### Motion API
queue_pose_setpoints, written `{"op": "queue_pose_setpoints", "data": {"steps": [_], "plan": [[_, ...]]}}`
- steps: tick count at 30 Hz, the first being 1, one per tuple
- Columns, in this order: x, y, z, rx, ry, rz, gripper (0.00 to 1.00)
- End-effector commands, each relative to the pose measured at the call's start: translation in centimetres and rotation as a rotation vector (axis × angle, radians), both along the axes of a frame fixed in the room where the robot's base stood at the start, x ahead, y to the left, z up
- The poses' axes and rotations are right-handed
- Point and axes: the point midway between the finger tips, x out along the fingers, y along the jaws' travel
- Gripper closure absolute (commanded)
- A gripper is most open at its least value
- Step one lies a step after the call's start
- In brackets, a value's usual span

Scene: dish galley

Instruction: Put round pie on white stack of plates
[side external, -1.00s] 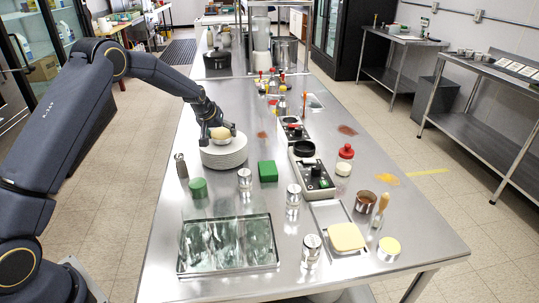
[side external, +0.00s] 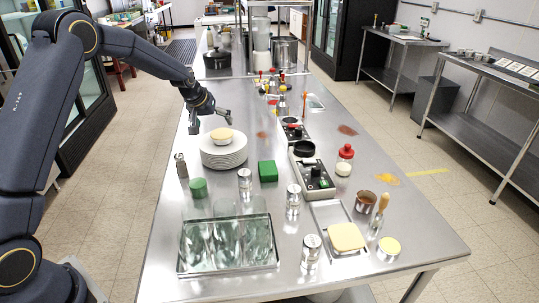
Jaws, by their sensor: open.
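The round pie (side external: 222,135), pale yellow and in a light dish or crust, rests on top of the white stack of plates (side external: 224,157) at the left side of the steel table. It sits a little left of the stack's middle and looks upright. My gripper (side external: 211,123) is open and empty, above and behind the pie with a visible gap from it. The far side of the pie and the stack is hidden.
A green block (side external: 268,171), a green round item (side external: 198,187) and a metal can (side external: 245,180) stand in front of the stack. A black control unit (side external: 313,174) is to the right.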

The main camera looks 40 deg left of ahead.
Motion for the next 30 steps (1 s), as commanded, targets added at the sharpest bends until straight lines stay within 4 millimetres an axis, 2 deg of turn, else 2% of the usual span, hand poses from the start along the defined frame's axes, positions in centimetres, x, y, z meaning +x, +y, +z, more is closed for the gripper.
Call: {"op": "queue_pose_setpoints", "data": {"steps": [1, 3, 10, 14, 17, 19, 22, 24, 27, 30], "plan": [[-0.5, -0.2, 1.1, 0.001, -0.004, 0.000, 0.00], [-1.3, -0.4, 2.2, 0.000, -0.002, 0.000, 0.00], [-2.7, -1.0, 4.6, 0.001, -0.001, -0.004, 0.00], [-5.0, -3.1, 7.5, 0.005, 0.001, -0.047, 0.00], [-9.1, -6.3, 11.1, 0.015, 0.010, -0.118, 0.00], [-13.2, -8.9, 13.3, 0.027, 0.021, -0.182, 0.00], [-19.6, -12.2, 15.3, 0.046, 0.039, -0.274, 0.00], [-24.1, -13.9, 15.8, 0.062, 0.050, -0.338, 0.00], [-29.6, -15.7, 15.4, 0.087, 0.067, -0.415, 0.00], [-33.5, -16.6, 14.5, 0.107, 0.079, -0.472, 0.00]]}}
